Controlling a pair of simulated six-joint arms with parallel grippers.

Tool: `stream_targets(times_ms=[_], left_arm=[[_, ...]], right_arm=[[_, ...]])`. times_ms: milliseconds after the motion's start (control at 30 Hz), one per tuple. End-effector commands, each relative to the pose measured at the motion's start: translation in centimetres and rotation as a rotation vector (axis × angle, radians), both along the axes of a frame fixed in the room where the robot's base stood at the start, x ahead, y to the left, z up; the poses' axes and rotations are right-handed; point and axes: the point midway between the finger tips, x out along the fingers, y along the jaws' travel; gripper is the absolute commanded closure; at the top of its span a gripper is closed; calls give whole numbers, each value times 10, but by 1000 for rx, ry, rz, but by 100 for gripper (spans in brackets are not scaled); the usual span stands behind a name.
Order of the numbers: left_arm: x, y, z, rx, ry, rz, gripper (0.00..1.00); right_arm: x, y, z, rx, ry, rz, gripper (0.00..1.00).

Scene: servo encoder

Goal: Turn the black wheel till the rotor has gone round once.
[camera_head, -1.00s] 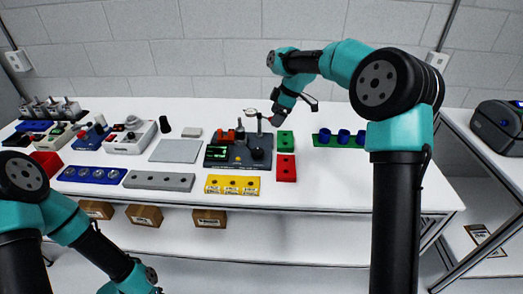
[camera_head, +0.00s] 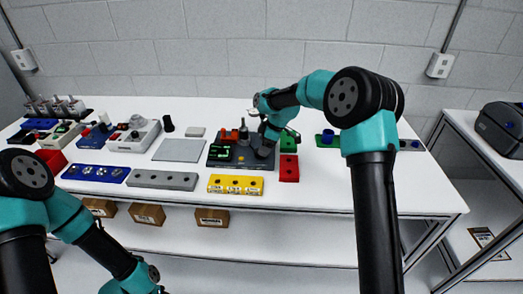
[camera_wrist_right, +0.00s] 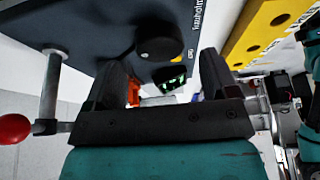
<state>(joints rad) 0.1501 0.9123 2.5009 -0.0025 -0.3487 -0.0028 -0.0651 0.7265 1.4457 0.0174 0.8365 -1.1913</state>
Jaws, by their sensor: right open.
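The dark device (camera_head: 238,161) sits on the white table, with a lit green display (camera_head: 219,152) at its left; the display also shows in the right wrist view (camera_wrist_right: 170,85). The black wheel (camera_wrist_right: 160,38) is a round knob on the device, seen in the right wrist view. In the head view my right gripper (camera_head: 265,152) covers most of the wheel's spot. In the wrist view the right gripper (camera_wrist_right: 163,78) is open, its fingers apart on either side below the wheel, not closed on it. I cannot identify the rotor. My left gripper is out of view.
A yellow block (camera_head: 236,185), red block (camera_head: 289,168) and green block (camera_head: 288,142) stand close to the device. A grey plate (camera_head: 179,149) lies to its left. A metal post (camera_wrist_right: 50,85) with a red ball (camera_wrist_right: 14,129) is near the right gripper.

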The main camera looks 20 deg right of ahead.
Motion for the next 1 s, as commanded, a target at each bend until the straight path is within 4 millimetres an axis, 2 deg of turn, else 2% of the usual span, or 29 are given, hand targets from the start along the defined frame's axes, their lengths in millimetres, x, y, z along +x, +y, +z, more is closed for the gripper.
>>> stream_targets(times_ms=[200, 567, 1000], left_arm=[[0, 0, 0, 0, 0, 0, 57], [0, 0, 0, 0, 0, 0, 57], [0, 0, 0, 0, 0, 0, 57]], right_arm=[[3, 10, -24, 0, 2, 1, 20], [4, 11, -29, 0, 0, 0, 20], [4, 11, -29, 0, 0, 0, 60]])
